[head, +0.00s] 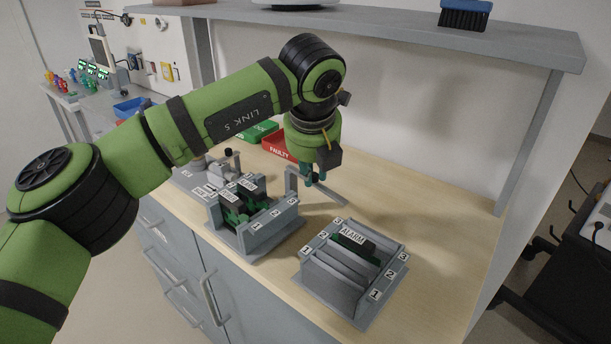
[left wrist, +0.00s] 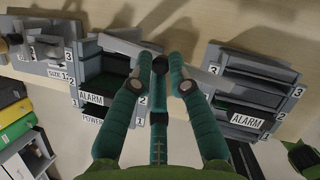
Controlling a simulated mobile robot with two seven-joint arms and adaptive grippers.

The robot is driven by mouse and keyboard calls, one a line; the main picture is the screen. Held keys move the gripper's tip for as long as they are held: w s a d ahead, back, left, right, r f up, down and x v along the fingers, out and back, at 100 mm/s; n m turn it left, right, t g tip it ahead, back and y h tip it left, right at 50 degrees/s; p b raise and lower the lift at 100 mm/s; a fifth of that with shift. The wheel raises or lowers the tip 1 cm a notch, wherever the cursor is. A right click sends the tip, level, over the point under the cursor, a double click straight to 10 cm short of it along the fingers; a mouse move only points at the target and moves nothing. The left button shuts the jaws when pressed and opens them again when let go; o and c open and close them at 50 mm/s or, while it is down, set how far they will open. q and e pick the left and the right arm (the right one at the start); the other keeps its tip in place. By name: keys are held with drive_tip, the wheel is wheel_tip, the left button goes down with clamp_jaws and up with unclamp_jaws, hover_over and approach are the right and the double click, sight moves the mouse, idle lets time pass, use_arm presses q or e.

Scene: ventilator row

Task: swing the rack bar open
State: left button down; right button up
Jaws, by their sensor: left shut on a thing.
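My left gripper (head: 312,178) points down behind the gap between two grey card racks. It is shut on the grey rack bar (head: 331,195), which stands out to the right from near the back of the left rack (head: 262,238). In the left wrist view the gripper (left wrist: 160,68) closes on the bar (left wrist: 122,44), and part of the bar shows on both sides of the fingers. The left rack (left wrist: 74,58) holds dark cards labelled ALARM and POWER. My right gripper is not in view.
The right rack (head: 340,293) holds an ALARM card (head: 354,243). A red FAULTY bin (head: 277,146) and a green bin (head: 258,131) stand behind the left rack. A shelf (head: 420,29) runs above. The wooden counter (head: 440,235) is clear at the right.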

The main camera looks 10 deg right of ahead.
use_arm(q)
drive_tip(key=shift+w+d+n, duration=0.2)
drive_tip(key=shift+d+n, duration=0.2)
drive_tip(key=shift+n, duration=0.1)
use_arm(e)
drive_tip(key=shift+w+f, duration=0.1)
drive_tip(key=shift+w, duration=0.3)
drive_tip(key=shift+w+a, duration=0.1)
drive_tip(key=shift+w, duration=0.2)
use_arm(q)
drive_tip(key=c, duration=1.2)
unclamp_jaws()
drive_tip(key=v, duration=1.2)
drive_tip(key=shift+d, duration=0.15)
drive_tip(key=shift+s, duration=0.1)
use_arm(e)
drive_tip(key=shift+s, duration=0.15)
